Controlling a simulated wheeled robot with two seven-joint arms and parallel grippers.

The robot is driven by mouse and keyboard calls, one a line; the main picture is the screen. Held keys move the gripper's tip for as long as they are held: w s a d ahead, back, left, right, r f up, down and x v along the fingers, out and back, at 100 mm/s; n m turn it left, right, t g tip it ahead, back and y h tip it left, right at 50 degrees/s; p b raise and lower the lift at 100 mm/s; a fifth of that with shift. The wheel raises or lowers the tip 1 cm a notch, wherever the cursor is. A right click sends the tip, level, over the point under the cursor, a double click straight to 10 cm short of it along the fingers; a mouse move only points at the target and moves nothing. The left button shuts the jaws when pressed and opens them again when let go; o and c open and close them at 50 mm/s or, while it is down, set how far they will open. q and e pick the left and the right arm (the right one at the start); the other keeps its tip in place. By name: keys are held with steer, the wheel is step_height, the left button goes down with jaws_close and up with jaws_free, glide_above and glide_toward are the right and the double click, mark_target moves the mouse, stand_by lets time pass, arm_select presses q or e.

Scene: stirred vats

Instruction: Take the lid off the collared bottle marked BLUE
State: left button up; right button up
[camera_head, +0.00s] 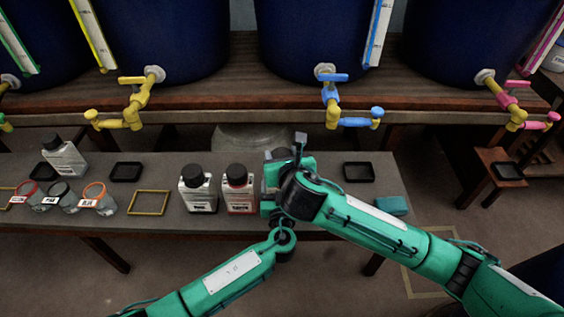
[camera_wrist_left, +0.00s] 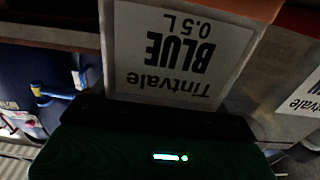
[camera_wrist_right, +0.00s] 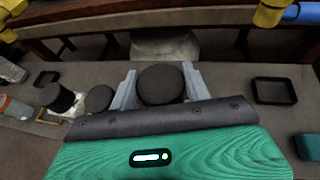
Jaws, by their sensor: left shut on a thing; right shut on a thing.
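The bottle marked BLUE (camera_wrist_left: 178,50) fills the top of the left wrist view, its white label upside down and close to the palm. My left gripper (camera_head: 268,197) is shut on it, low at the bench's front edge. My right gripper (camera_head: 282,160) is above the left one in the head view. The right wrist view shows its grey fingers closed on both sides of a round black lid (camera_wrist_right: 160,84). My arms hide most of the bottle in the head view, and I cannot tell whether the lid still sits on its neck.
Two black-capped bottles, one white-labelled (camera_head: 198,190) and one red (camera_head: 238,188), stand just left of my grippers. Glass jars (camera_head: 97,198) and another bottle (camera_head: 64,157) stand farther left. A black tray (camera_head: 358,172) and teal block (camera_head: 391,205) lie right. Taps (camera_head: 345,110) overhang behind.

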arm_select(q)
steer(key=o, duration=1.4)
steer(key=shift+s, duration=0.1)
